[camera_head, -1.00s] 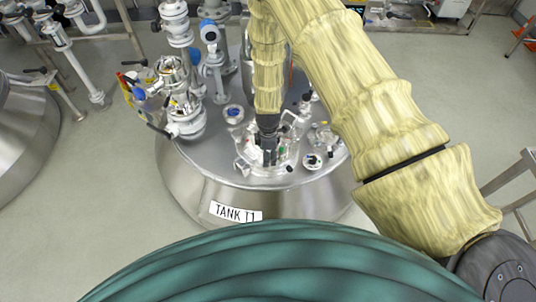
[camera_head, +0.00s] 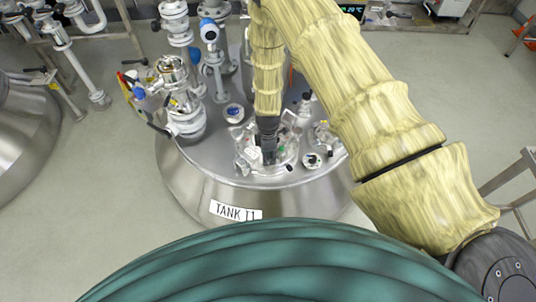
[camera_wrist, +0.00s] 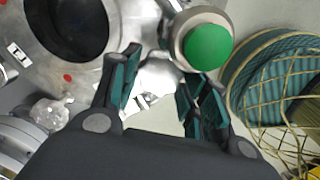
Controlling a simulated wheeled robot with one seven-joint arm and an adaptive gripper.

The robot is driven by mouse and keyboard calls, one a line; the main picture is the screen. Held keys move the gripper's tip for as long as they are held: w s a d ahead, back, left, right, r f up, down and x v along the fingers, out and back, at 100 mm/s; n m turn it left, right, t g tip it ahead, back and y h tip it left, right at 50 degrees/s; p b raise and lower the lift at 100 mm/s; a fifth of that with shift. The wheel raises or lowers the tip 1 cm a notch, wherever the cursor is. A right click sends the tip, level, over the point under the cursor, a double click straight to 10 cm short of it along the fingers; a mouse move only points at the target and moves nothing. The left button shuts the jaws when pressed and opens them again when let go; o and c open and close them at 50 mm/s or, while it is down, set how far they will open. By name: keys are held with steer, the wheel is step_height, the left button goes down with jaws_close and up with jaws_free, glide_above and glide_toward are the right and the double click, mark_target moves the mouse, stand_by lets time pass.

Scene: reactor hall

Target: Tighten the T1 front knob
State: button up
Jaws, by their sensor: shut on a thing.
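Tank T1 (camera_head: 237,211) stands in front of me with its label facing me. My gripper (camera_head: 268,158) points down at the round hatch on the tank top, near the front rim. In the wrist view my gripper (camera_wrist: 160,88) has its two teal-padded fingers on either side of a shiny metal piece, the T1 front knob (camera_wrist: 157,76), and is shut on it. Much of the knob is hidden by the fingers, and in the head view my gripper covers it.
A green-topped metal fitting (camera_wrist: 208,47) stands close beside the right finger. Valves and pipes (camera_head: 187,115) rise at the tank's left. Another tank (camera_head: 20,130) stands at far left. Grey floor is open around the tank.

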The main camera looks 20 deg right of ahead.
steer(key=shift+m+b, duration=0.7)
steer(key=shift+m, duration=1.6)
steer(key=o, duration=1)
steer(key=shift+r, duration=0.1)
step_height(320, 180, up, 12)
steer(key=shift+f, duration=0.1)
